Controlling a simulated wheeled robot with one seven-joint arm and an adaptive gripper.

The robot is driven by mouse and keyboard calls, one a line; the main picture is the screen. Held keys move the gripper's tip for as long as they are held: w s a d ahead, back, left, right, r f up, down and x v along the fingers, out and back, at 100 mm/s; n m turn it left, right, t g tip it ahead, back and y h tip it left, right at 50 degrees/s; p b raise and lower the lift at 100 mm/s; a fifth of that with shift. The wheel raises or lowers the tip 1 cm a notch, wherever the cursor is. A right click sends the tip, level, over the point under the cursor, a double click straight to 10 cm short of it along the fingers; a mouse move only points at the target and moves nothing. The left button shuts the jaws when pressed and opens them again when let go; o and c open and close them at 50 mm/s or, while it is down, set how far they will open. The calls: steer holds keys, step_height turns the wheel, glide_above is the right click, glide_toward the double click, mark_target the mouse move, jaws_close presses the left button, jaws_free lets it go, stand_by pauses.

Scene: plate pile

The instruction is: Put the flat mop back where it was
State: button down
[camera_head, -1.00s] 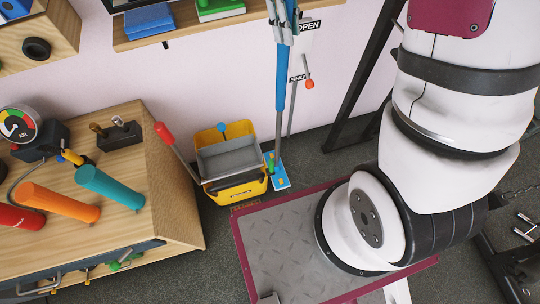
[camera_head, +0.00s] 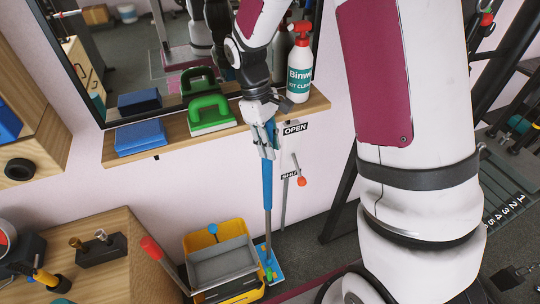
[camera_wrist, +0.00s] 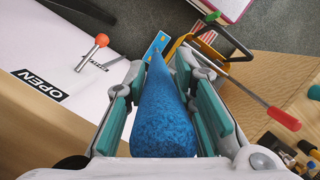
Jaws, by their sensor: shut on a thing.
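The flat mop has a blue handle (camera_head: 267,185) and a flat light-blue head (camera_head: 275,270). It stands nearly upright in front of the wall, with its head low down just right of the yellow bucket (camera_head: 240,293). I cannot tell whether the head touches the floor. My gripper (camera_head: 266,142) is shut around the upper part of the handle, below the shelf. In the wrist view the thick blue handle (camera_wrist: 163,120) lies between the teal finger pads of my gripper (camera_wrist: 163,100), and the mop head (camera_wrist: 157,45) shows at its far end.
A wall shelf (camera_head: 170,153) carries a blue block (camera_head: 140,138), a green-handled scrubber (camera_head: 208,114) and a spray bottle (camera_head: 300,65). A red-tipped lever (camera_head: 301,180) by the OPEN sign (camera_head: 295,128) is close right of the mop. A wooden bench (camera_head: 130,265) stands left of the bucket.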

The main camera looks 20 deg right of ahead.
steer(key=shift+f, duration=1.85)
steer(key=c, duration=1.3)
jaws_free()
steer(key=shift+c, duration=0.2)
steer(key=v, duration=1.2)
steer(key=s+r+m+t, duration=0.1)
steer(key=s+r, duration=0.4)
steer(key=r, duration=0.1)
steer(key=s+r+m+t, duration=0.2)
steer(key=s+m, duration=0.1)
steer(key=s, duration=0.8)
steer(key=s+d+r+m+t+y, duration=0.1)
steer(key=s+r+m+t, duration=0.1)
steer(key=s, duration=0.9)
steer(key=shift+r+m+t, duration=0.3)
steer(key=shift+m, duration=0.1)
